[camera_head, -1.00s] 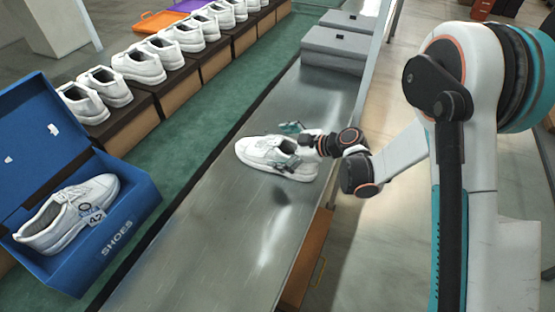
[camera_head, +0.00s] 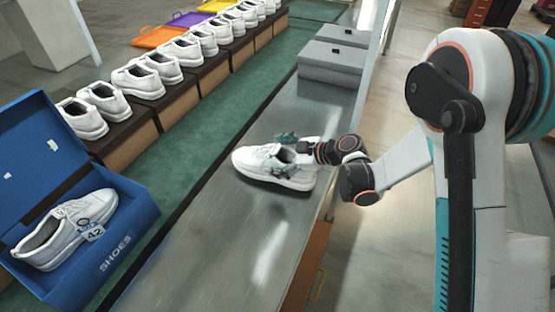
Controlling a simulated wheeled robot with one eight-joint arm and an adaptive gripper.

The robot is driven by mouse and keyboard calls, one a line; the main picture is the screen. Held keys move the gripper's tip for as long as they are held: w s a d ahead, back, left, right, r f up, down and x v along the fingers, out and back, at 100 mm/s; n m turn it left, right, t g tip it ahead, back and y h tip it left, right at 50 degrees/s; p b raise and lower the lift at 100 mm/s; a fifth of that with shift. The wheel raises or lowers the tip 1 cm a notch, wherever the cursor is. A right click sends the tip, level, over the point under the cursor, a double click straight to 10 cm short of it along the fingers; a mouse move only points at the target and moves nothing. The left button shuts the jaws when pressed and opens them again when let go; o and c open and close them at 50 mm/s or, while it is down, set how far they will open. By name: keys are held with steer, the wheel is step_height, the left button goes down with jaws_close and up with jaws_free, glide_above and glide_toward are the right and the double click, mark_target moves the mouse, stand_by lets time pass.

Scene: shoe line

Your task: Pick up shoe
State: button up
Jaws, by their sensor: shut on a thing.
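A white shoe (camera_head: 258,161) is on the grey metal table, toe to the left. I cannot tell whether its sole touches the table or is just above it. My gripper (camera_head: 286,152) is at the shoe's opening from the right and is shut on it. Part of the shoe's heel and collar is hidden by the fingers. Another white shoe (camera_head: 62,236) with a tag marked 42 lies in the open blue shoe box (camera_head: 118,254) at the lower left.
The metal table (camera_head: 215,245) is clear in front of the shoe. Grey boxes (camera_head: 328,66) stand at its far end. Several white shoes sit on a row of brown boxes (camera_head: 130,135) to the left, beyond the green strip. Orange (camera_head: 155,38) and purple trays lie behind.

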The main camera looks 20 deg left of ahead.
step_height(320, 180, up, 18)
steer(key=f+p, duration=0.1)
steer(key=p, duration=0.4)
steer(key=w+d+r+m+t+h, duration=0.1)
steer(key=w+d+m+t+h, duration=0.2)
steer(key=d, duration=0.8)
steer(key=w+d+r+m+t, duration=0.2)
steer(key=w+d+m+t, duration=0.15)
steer(key=d, duration=0.85)
steer(key=s+d+r+m+t+h, duration=0.1)
steer(key=s+d+m+t+h, duration=0.15)
steer(key=d, duration=0.65)
steer(key=s+d+r+m+t+h, duration=0.1)
steer(key=d+m+h, duration=0.25)
steer(key=d, duration=0.65)
steer(key=w+a+f+n+g+y, duration=0.1)
steer(key=a+n+g+y, duration=0.15)
steer(key=a, duration=0.75)
steer(key=w+a+f+n+g+y, duration=0.1)
steer(key=w+a+f+n+y, duration=0.15)
steer(key=a, duration=0.75)
steer(key=s+a+n+g+y, duration=0.2)
steer(key=s+a+n+g, duration=0.1)
steer(key=a, duration=0.8)
steer(key=s+a+f+n+g+y, duration=0.1)
steer(key=s+a+n+g+y, duration=0.1)
steer(key=a, duration=0.9)
steer(key=shift+s+n+g, duration=0.75)
steer(key=shift+n, duration=0.5)
